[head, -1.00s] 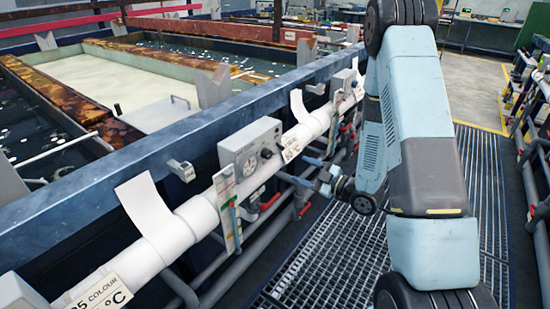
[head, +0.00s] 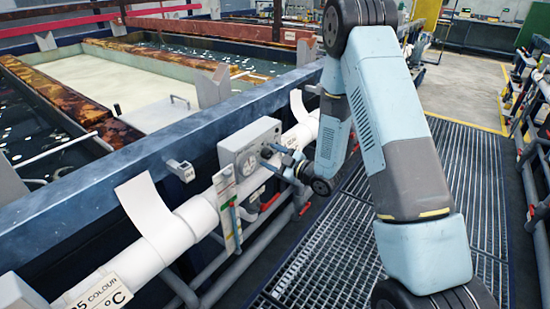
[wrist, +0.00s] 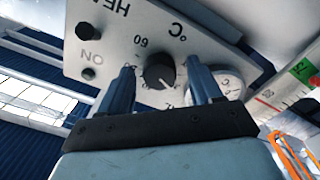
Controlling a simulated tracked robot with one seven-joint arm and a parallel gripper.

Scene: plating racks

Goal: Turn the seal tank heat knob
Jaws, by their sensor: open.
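The heat control box (head: 238,150) is a grey box on the tank's side rail, with a round dial on its face. In the wrist view its panel (wrist: 112,45) reads "HEA", "ON", "60" and "°C". The black heat knob (wrist: 159,71) has a white pointer line and sits between my two fingers. My gripper (wrist: 160,82) is open, one finger on each side of the knob, with a gap visible on both sides. In the head view my gripper (head: 270,151) is at the box's face, and the knob is hidden behind it.
A white pipe (head: 200,214) runs along the tank below the box. A coloured card (head: 226,208) hangs just left of my gripper, and red-handled valves (head: 270,201) sit below. The round dial (wrist: 228,82) is close beside my right finger. Grated walkway (head: 330,250) lies clear.

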